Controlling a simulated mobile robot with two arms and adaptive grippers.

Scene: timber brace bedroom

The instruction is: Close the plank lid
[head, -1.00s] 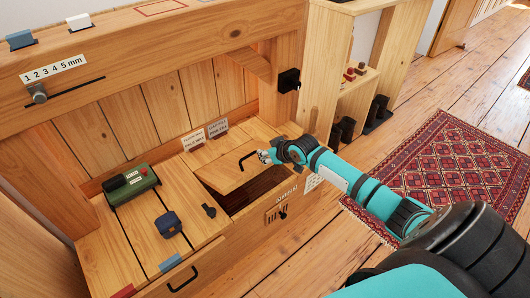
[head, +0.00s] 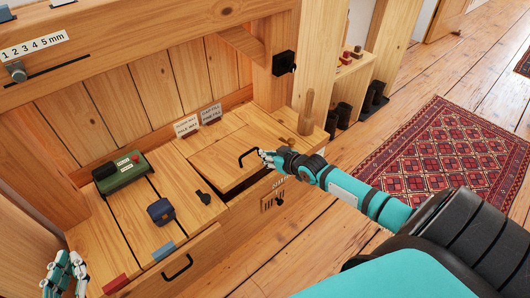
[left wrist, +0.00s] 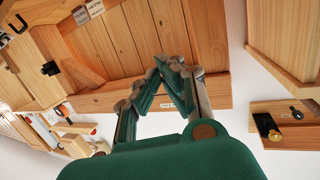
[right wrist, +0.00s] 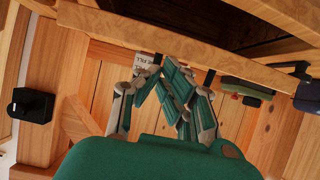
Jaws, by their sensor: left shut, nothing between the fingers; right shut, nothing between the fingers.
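The plank lid (head: 222,158) lies over the bench opening in the head view, with a black bar handle (head: 247,157) near its right side. It is tilted slightly, and a narrow dark gap shows below its front edge. My right gripper (head: 265,157) is shut and empty beside the handle, at the lid's front right. Whether it touches the lid cannot be told. In the right wrist view its fingers (right wrist: 165,80) are together below a wooden edge and a dark opening. My left gripper (head: 62,265) is shut and empty at the lower left, away from the lid.
A green box (head: 122,172), a dark blue block (head: 161,211) and a black latch-like piece (head: 203,197) are on the bench left of the lid. A wooden post (head: 307,112) rises to the right. A red rug (head: 430,160) lies on the floor.

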